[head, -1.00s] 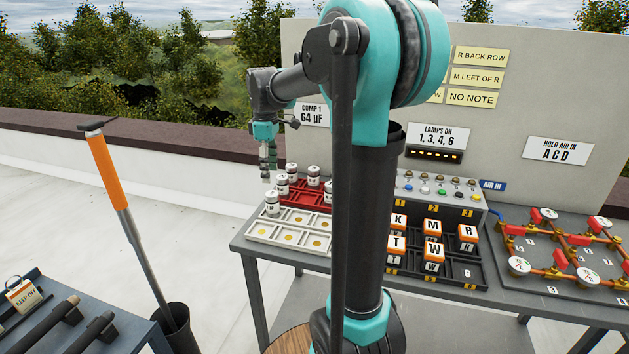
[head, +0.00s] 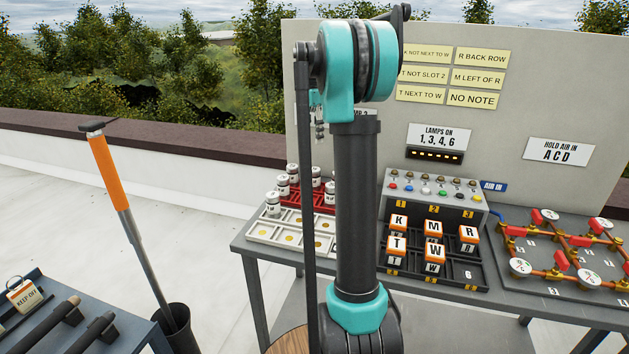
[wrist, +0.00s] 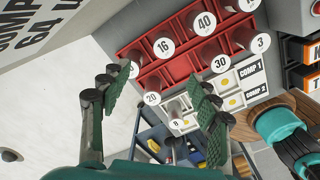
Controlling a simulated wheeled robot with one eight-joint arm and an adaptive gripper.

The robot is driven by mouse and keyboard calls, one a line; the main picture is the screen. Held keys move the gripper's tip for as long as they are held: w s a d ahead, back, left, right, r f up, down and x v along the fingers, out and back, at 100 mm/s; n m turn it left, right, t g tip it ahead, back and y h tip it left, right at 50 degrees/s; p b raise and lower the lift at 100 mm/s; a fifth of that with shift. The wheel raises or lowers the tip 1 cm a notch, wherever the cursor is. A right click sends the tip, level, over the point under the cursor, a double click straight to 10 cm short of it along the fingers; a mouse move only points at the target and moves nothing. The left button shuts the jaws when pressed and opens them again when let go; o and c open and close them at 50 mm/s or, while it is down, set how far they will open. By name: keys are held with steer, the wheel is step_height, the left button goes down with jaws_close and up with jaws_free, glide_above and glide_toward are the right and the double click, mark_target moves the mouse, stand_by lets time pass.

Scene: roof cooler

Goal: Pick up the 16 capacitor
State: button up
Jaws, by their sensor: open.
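The 16 capacitor (wrist: 163,46) is a cylinder with a round white numbered top, standing in the red tray (wrist: 187,67) in the wrist view. My gripper (wrist: 150,85) is open and empty, its two fingers apart on either side of the lower middle of that view. The 16 top shows beyond the fingertips, between their lines and apart from them. In the head view my gripper (head: 320,132) shows only in part, left of my arm and above the red tray (head: 299,191). The capacitor labels there are too small to read.
Close to the 16 stand capacitors 40 (wrist: 204,24), 30 (wrist: 220,63) and 20 (wrist: 152,98). Another capacitor (wrist: 133,68) is partly hidden by the left finger. Capacitor 8 (wrist: 176,123) stands at the white tray (head: 262,234). A tall panel (head: 490,135) rises behind the bench.

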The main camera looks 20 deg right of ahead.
mark_target(315, 169)
step_height(315, 169, down, 10)
steer(key=shift+f, duration=0.1)
steer(key=shift+s+d+f, duration=0.15)
steer(key=shift+s+f, duration=0.05)
steer(key=shift+f, duration=1.2)
steer(key=shift+s+d+f, duration=0.1)
steer(key=shift+s+f, duration=0.05)
steer(key=shift+f, duration=1.25)
steer(key=shift+c, duration=0.4)
steer(key=c, duration=1.2)
steer(key=shift+c, duration=0.2)
steer(key=shift+r, duration=0.15)
